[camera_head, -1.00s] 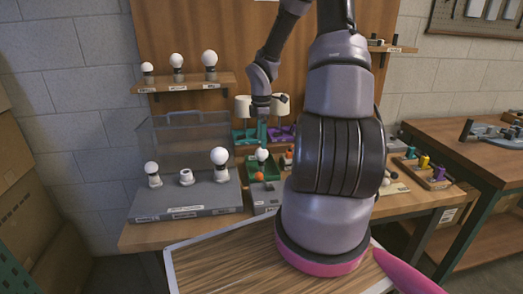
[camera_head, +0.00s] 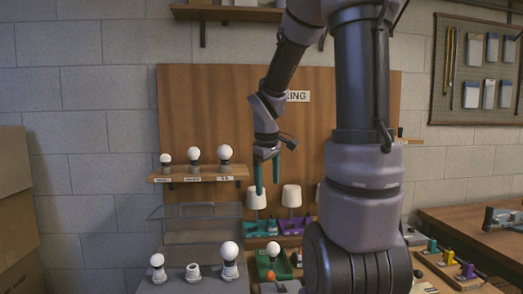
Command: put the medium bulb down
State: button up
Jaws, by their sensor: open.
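A white round bulb (camera_head: 273,248), which I take to be the medium bulb, rests at the green tray (camera_head: 284,268), apart from my gripper. How its base sits there is too small to tell. My gripper (camera_head: 267,175) is above it, with its two teal fingers pointing down, spread apart and empty. On the grey stand (camera_head: 200,287) to the left, the left socket holds a small bulb (camera_head: 158,260) and the right one a larger bulb (camera_head: 229,251). The middle socket (camera_head: 193,272) holds no bulb.
A wooden shelf (camera_head: 203,175) on the back panel carries three labelled bulbs. An orange item (camera_head: 271,275) is near the tray. My arm hides much of the right side.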

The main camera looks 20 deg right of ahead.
jog(key=s+a+r+m+t+y, duration=0.1)
jog(key=s+a+r+m+t, duration=0.1)
jog(key=s+a+r+m, duration=0.2)
jog(key=s+a+r+m+t+y, duration=0.2)
jog(key=s+a+r+m, duration=0.2)
jog(key=s+r, duration=0.4)
jog(key=shift+s+m+y, duration=0.3)
jog(key=shift+s+m, duration=0.4)
jog(key=shift+s, duration=0.3)
